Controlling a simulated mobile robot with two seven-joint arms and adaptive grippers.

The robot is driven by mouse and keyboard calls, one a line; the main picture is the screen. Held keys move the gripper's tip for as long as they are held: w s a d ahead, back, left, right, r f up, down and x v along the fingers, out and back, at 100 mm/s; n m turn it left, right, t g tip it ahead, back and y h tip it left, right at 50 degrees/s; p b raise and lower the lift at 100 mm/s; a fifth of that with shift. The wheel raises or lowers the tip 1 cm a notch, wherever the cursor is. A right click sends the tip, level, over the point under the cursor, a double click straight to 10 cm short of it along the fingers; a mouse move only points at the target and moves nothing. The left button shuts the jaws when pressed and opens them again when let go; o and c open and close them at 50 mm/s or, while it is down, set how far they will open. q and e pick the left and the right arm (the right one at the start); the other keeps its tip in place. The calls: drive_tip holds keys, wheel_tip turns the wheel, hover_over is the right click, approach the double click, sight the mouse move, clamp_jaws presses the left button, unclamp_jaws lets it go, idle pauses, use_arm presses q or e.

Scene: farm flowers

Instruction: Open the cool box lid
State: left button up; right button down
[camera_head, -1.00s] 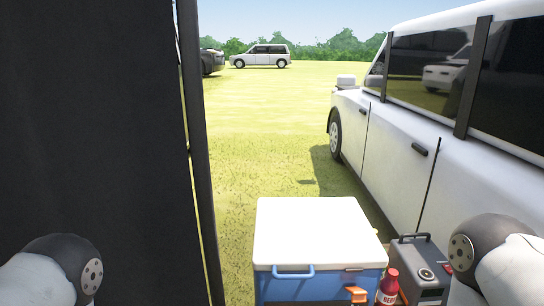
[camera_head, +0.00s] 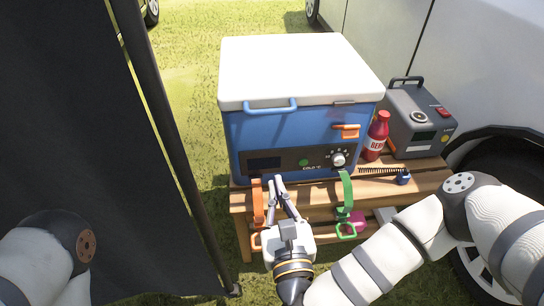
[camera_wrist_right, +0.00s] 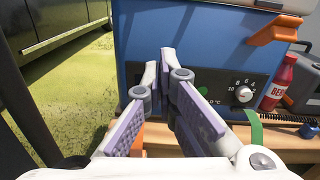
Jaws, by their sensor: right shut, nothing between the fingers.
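The blue cool box (camera_head: 285,140) stands on a wooden bench, and its white lid (camera_head: 292,68) is closed. A blue handle (camera_head: 270,106) is on the lid's front edge and an orange latch (camera_head: 346,128) is on the front right. My right gripper (camera_head: 279,182) is low in front of the box, pointing at its front face below the handle. It is shut and empty. The right wrist view shows its fingers (camera_wrist_right: 165,75) before the blue front, with the orange latch (camera_wrist_right: 273,30) at upper right. Of my left arm only a part shows at lower left; its gripper is out of view.
A red bottle (camera_head: 376,136) and a grey device (camera_head: 420,120) stand right of the box on the bench (camera_head: 400,184). Orange (camera_head: 257,203) and green (camera_head: 347,195) straps hang at the bench's front. A dark panel with a pole (camera_head: 165,130) is on the left; a white car is behind right.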

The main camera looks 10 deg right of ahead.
use_arm(q)
drive_tip(key=shift+r+p, duration=0.2)
drive_tip(key=shift+p, duration=0.2)
use_arm(e)
drive_tip(key=w+r+m, duration=0.1)
drive_tip(key=w+r, duration=0.4)
drive_tip(key=w, duration=0.6)
drive_tip(key=shift+w+d+h, duration=0.15)
drive_tip(key=shift+d+h, duration=0.15)
drive_tip(key=shift+r, duration=0.1)
